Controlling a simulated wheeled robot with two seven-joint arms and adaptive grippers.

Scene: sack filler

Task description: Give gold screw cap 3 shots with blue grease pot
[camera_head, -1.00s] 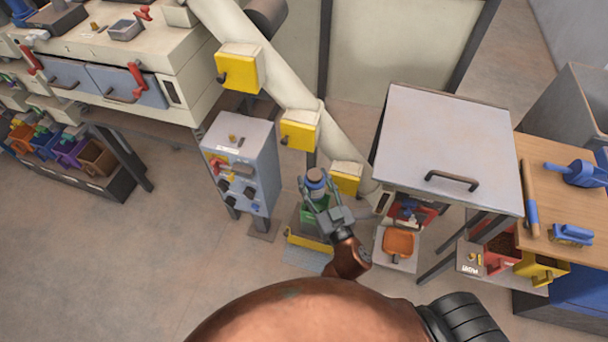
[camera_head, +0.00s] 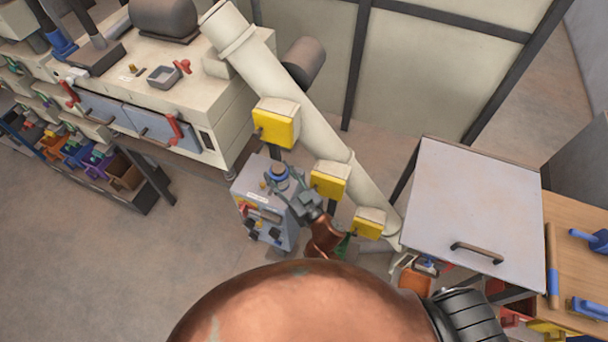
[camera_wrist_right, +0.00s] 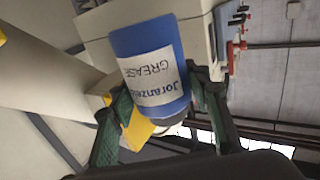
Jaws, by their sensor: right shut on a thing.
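The blue grease pot (camera_head: 277,174) is in my right gripper (camera_head: 291,184), held over or in front of the grey control cabinet (camera_head: 247,179). In the right wrist view the pot (camera_wrist_right: 150,65) shows its white GREASE label upside down, with the green-padded fingers of the gripper (camera_wrist_right: 165,118) around its lower part. A small gold piece (camera_head: 131,70) sits on the cream machine's top; it is too small to tell whether it is the screw cap. Gold pieces on the cabinet's top are mostly hidden by the pot and gripper. My left gripper is not in view.
A sloping cream tube (camera_head: 320,130) with several yellow boxes (camera_head: 330,179) runs just behind my right gripper. The cream machine (camera_head: 215,110) stands to the left. A grey-lidded bin (camera_head: 475,210) and a wooden table (camera_head: 575,240) stand at right.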

